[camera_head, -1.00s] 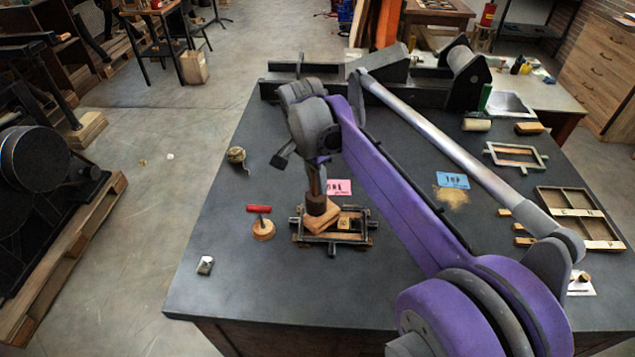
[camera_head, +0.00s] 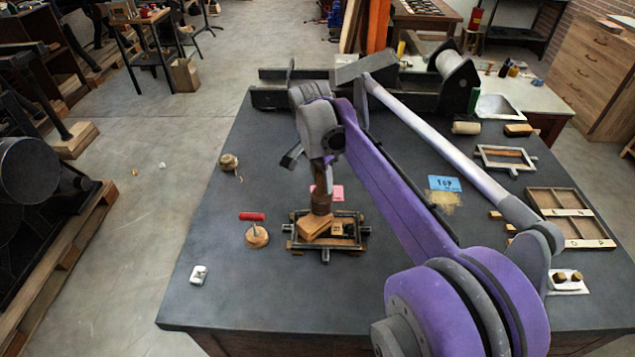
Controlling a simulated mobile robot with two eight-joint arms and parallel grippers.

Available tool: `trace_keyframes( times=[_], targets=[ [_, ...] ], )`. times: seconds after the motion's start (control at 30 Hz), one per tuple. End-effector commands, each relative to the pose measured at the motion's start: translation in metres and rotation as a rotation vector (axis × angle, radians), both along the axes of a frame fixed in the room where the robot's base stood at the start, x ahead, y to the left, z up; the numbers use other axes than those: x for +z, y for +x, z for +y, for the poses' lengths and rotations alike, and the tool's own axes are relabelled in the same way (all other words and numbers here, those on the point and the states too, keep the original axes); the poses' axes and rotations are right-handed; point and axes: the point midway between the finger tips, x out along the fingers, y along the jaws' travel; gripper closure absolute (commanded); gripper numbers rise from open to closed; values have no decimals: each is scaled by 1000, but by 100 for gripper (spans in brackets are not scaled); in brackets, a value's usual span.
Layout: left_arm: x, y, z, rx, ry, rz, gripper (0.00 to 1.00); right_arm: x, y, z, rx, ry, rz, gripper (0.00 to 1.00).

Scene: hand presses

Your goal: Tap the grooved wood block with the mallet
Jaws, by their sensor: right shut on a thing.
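My right gripper (camera_head: 321,172) points down and is shut on the handle of the brown mallet (camera_head: 321,202). The mallet is upright with its dark head low. The grooved wood block (camera_head: 315,228) is light wood and lies on the dark metal frame (camera_head: 290,243) at the front middle of the table. The mallet head is directly over the block's back part and hides some of it. I cannot tell whether they touch. The block's groove does not show clearly. My left gripper is not in view.
A red-handled tool (camera_head: 252,217) with a round wooden base stands left of the frame. A pink card (camera_head: 337,192) is partly hidden behind the mallet. A blue card (camera_head: 445,184) and a divided tray (camera_head: 540,216) lie to the right. The table's front left is mostly clear.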

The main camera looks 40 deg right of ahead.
Motion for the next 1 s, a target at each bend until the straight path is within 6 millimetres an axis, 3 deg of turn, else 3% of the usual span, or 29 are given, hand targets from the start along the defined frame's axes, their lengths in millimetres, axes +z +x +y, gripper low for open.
trace_keyframes(
  times=[0.43,0.73,1.0],
  targets=[
    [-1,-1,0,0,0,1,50,-2,0,0,0,0,0,100],
    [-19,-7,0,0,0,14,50,-28,0,0,1,0,1,100],
    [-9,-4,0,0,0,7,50,-16,0,0,0,0,-1,100]
  ],
)
